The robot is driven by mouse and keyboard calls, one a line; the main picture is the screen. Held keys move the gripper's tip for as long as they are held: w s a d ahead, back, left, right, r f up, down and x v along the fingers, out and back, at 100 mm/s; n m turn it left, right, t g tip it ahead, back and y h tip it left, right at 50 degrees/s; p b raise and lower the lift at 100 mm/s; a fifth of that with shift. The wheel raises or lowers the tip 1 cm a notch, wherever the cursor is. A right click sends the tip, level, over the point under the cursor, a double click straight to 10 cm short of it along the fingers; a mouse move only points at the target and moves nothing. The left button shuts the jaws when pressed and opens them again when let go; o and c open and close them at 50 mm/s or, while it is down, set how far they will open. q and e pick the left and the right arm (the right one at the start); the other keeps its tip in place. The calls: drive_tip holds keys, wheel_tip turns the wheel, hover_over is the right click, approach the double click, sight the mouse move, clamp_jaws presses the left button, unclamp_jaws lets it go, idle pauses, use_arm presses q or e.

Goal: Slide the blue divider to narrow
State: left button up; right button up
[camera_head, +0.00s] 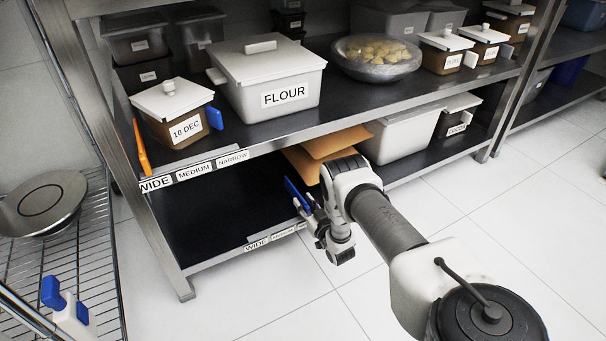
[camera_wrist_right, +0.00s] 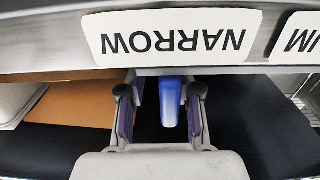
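The blue divider (camera_head: 295,194) stands at the front of the lower shelf, by its label rail. My right gripper (camera_head: 305,208) is at that front edge, reaching in from the right. In the right wrist view the blue divider (camera_wrist_right: 170,101) shows between the two fingers of my right gripper (camera_wrist_right: 160,112). The fingers are apart; a gap shows on the left, and the divider is closer to the right finger. A NARROW label (camera_wrist_right: 178,36) shows upside down above them. In the head view the lower rail's WIDE label (camera_head: 257,244) is visible; my gripper hides its right part.
The upper shelf holds a FLOUR container (camera_head: 266,88), a 10 DEC container (camera_head: 178,113) and an orange divider (camera_head: 141,147) above the upper WIDE label. A brown envelope (camera_head: 328,145) and a grey bin (camera_head: 400,134) are on the lower shelf. Its left part is clear.

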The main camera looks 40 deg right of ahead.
drive_tip(key=v, duration=1.2)
